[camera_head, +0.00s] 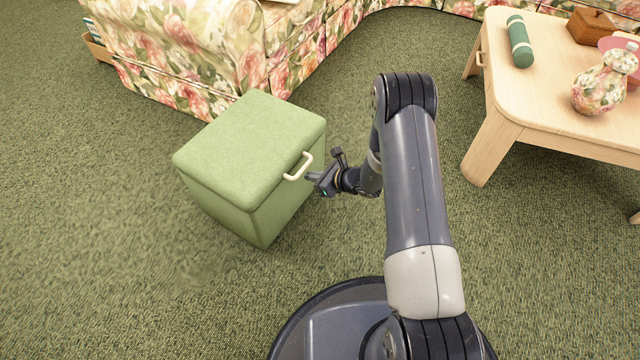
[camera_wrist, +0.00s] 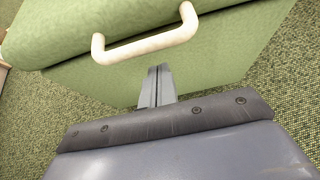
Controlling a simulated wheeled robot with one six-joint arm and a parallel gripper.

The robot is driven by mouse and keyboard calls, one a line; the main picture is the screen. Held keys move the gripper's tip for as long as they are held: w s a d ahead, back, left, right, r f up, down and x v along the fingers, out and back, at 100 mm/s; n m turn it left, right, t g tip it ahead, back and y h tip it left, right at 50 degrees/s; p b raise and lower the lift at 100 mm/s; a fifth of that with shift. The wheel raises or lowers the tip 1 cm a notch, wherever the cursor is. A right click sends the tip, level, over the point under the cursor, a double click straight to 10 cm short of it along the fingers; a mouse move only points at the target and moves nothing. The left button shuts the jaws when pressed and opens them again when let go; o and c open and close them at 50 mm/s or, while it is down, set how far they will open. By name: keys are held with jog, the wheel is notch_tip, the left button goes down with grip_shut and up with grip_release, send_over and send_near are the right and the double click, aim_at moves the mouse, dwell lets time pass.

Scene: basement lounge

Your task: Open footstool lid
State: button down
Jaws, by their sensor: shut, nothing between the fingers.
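The green footstool (camera_head: 240,150) stands on the carpet left of my arm. Its padded lid (camera_head: 250,138) looks closed on the box. A cream handle (camera_head: 298,167) sits on the lid's edge on the side facing my gripper. My gripper (camera_head: 312,177) is at that side, close by the handle. In the wrist view the handle (camera_wrist: 145,47) crosses the upper middle, along the lid edge (camera_wrist: 60,30). The shut fingers (camera_wrist: 160,72) point at the green side just below the handle bar. Nothing is between them. I cannot tell whether they touch the footstool.
A floral sofa (camera_head: 230,45) stands behind the footstool. A wooden table (camera_head: 545,90) at the right holds a green cylinder (camera_head: 520,42), a floral vase (camera_head: 603,85) and a brown box (camera_head: 592,26). The carpet (camera_head: 90,240) at the left and front is clear.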

jog(key=shift+a+r, duration=0.15)
jog(key=shift+r, duration=0.65)
